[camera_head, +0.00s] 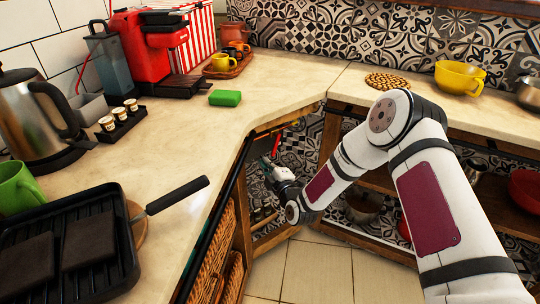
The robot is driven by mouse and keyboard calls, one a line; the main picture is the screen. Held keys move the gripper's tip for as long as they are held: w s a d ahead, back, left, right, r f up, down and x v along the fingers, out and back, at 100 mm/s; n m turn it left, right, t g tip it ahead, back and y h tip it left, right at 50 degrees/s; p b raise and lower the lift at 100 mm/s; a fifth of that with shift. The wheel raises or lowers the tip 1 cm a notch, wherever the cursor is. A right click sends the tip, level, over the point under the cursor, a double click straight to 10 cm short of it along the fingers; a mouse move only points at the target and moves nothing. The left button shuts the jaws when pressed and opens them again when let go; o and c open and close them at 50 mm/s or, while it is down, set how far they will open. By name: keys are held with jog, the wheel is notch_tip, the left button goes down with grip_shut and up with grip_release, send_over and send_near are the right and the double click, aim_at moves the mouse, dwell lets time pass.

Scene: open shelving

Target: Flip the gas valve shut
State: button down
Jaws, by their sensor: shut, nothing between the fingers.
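A small red lever (276,143), which looks like the gas valve handle, shows in the head view under the corner of the counter, inside the open shelving. It stands slanted close to upright. The pipe or body it sits on is too small and dark to make out. My gripper (266,165) is reached in under the counter, just below and to the left of the red lever. It looks shut and empty. I cannot tell whether its fingertips touch the lever.
The counter edge (243,140) and its wooden frame lie close to the left of my gripper. A wicker basket (213,255) stands below. A pot (362,207) sits on the lower right shelf. The black grill pan's handle (177,195) juts toward the counter edge. The tiled floor is clear.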

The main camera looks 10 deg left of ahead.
aim_at(272, 155)
jog(key=w+f+b, duration=0.1)
jog(key=w+b, duration=0.1)
jog(key=w, duration=0.5)
jog(key=shift+w+a+f, duration=0.35)
jog(key=shift+w+f, duration=0.05)
jog(key=f+n+b, duration=0.1)
jog(key=n+b, duration=0.1)
jog(key=w+d+n+b, duration=0.1)
jog(key=b, duration=0.1)
jog(key=shift+w+d+f+n+t, duration=0.15)
jog(key=shift+f+n+t, duration=0.25)
jog(key=shift+b, duration=0.3)
